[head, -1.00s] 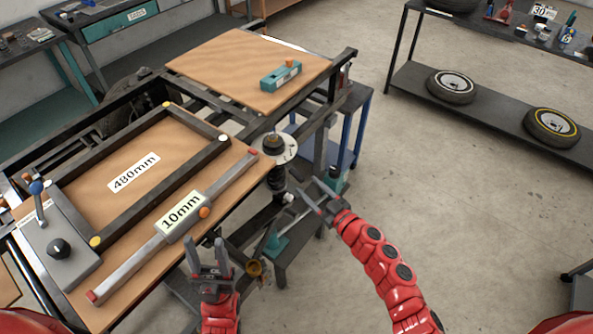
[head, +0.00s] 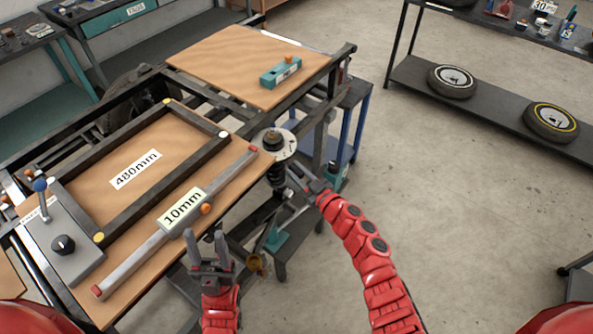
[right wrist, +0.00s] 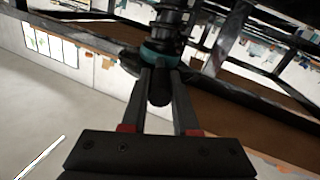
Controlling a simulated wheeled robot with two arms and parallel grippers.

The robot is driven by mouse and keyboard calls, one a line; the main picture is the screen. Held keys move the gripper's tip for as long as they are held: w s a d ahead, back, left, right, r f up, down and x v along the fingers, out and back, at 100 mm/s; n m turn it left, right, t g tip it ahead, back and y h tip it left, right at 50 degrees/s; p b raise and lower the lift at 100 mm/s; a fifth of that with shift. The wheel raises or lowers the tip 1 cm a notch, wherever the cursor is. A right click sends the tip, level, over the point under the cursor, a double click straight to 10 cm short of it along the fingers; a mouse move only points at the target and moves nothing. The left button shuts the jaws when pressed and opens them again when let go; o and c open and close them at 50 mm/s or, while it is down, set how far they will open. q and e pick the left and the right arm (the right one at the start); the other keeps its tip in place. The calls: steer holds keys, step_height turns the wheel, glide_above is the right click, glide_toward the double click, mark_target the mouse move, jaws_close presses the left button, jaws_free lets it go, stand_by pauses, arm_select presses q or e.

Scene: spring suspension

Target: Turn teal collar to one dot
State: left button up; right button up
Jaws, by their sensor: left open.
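The teal collar (right wrist: 160,54) is around the black spring strut (right wrist: 172,20) in the right wrist view, with a dark rounded lug (right wrist: 159,92) pointing toward the camera. My right gripper (right wrist: 160,78) has one finger on each side of this lug, close to it; whether they press on it I cannot tell. In the head view the strut (head: 276,172) hangs at the bench's right edge under a pale marked disc (head: 283,143), and my right gripper (head: 296,180) reaches its lower part. The collar's dots are not readable. My left gripper (head: 208,248) is open and empty, fingers up.
The wooden bench panel (head: 128,240) holds a dark frame labelled 480mm and a sliding bar labelled 10mm (head: 182,207). A teal block (head: 281,74) lies on the rear panel. A blue-legged stand (head: 350,130) is behind the strut. The floor to the right is open.

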jaws_close()
stand_by(1.1)
